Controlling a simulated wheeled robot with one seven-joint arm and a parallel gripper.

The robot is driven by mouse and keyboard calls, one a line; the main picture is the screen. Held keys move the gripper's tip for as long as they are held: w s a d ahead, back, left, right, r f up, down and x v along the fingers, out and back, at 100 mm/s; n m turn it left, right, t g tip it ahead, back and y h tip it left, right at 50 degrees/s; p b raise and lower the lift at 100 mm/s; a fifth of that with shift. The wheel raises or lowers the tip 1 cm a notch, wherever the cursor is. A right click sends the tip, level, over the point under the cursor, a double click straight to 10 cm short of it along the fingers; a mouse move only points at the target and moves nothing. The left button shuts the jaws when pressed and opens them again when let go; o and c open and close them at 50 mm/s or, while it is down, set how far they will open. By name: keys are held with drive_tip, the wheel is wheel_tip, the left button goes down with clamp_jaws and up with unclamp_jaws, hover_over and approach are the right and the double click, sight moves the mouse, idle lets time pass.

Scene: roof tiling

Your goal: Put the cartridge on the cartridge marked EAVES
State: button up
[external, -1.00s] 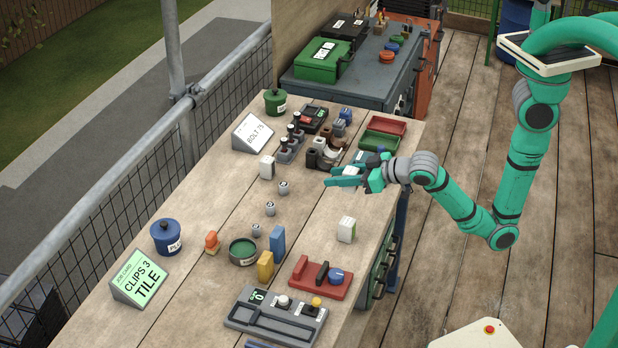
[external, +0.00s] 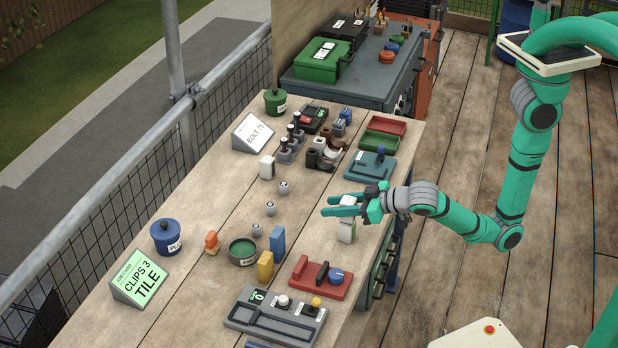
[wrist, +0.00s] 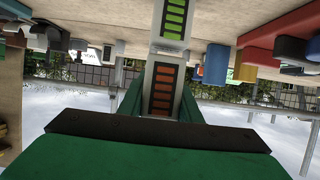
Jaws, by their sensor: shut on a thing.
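My gripper (external: 332,205) is shut on a white cartridge (external: 348,202). In the wrist view the held cartridge (wrist: 163,88) shows a column of dark orange-red bars between the fingers. A second white cartridge (external: 346,232) stands upright on the bench, directly below the held one in the external view. In the wrist view a cartridge with bright green bars (wrist: 174,20) lines up end to end with the held one; I cannot tell whether they touch. Another white block (external: 266,168) stands farther back at left. No EAVES marking is readable.
A red holder with a blue knob (external: 320,278) and a grey tray device (external: 275,315) lie nearer the front. A teal fixture (external: 370,166) lies behind my gripper. Blue (external: 277,241) and yellow (external: 265,265) blocks stand to the left. Bench between is partly clear.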

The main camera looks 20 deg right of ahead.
drive_tip(key=shift+f, duration=0.35)
drive_tip(key=o, duration=1.1)
drive_tip(key=shift+f, duration=0.15)
drive_tip(key=v, duration=0.7)
drive_tip(key=shift+s+d+r, duration=0.15)
drive_tip(key=shift+r, duration=0.15)
